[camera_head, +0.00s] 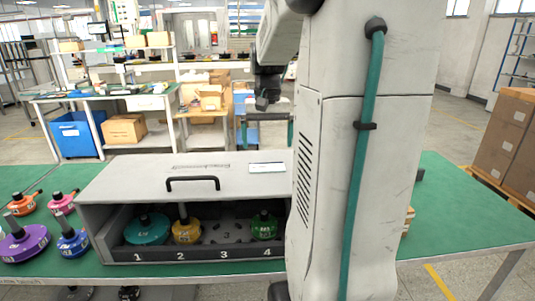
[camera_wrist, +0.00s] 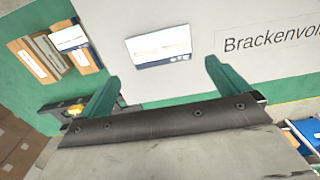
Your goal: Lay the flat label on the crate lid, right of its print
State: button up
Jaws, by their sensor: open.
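The grey crate's lid (camera_head: 140,178) is shut, with dark print (camera_head: 201,166) near its back edge. A flat white label with a blue edge (camera_head: 267,167) lies on the lid, right of the print. In the wrist view the label (camera_wrist: 160,47) looks flat on the grey surface, beside the print (camera_wrist: 268,40) and apart from it. My gripper (camera_head: 267,138) is open above the lid's back right area. In the wrist view its green fingers (camera_wrist: 162,72) are spread apart with nothing between them, and the label shows just beyond the tips.
A black handle (camera_head: 193,182) is on the lid's front. Hub motors sit in slots 1, 2 and 4; slot 3 is empty. Several motors, including a purple one (camera_head: 22,240), stand left. Brown boxes with another white-blue piece (camera_wrist: 70,39) lie beside the crate. My arm column hides the crate's right end.

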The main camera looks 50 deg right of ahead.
notch_tip(320, 180, up, 7)
jog(key=a+n, duration=0.3)
jog(key=a, duration=0.7)
jog(key=s+a+f+n, duration=0.3)
jog(key=s+a, duration=0.3)
jog(key=a, duration=0.4)
jog(key=s+a+f+n+t, duration=0.1)
jog(key=s+a+f+n, duration=0.3)
jog(key=a, duration=0.6)
notch_tip(320, 180, down, 2)
jog(key=s, duration=0.2)
jog(key=shift+s+a+f, duration=0.15)
jog(key=shift+s+a, duration=0.05)
jog(key=shift+s, duration=0.1)
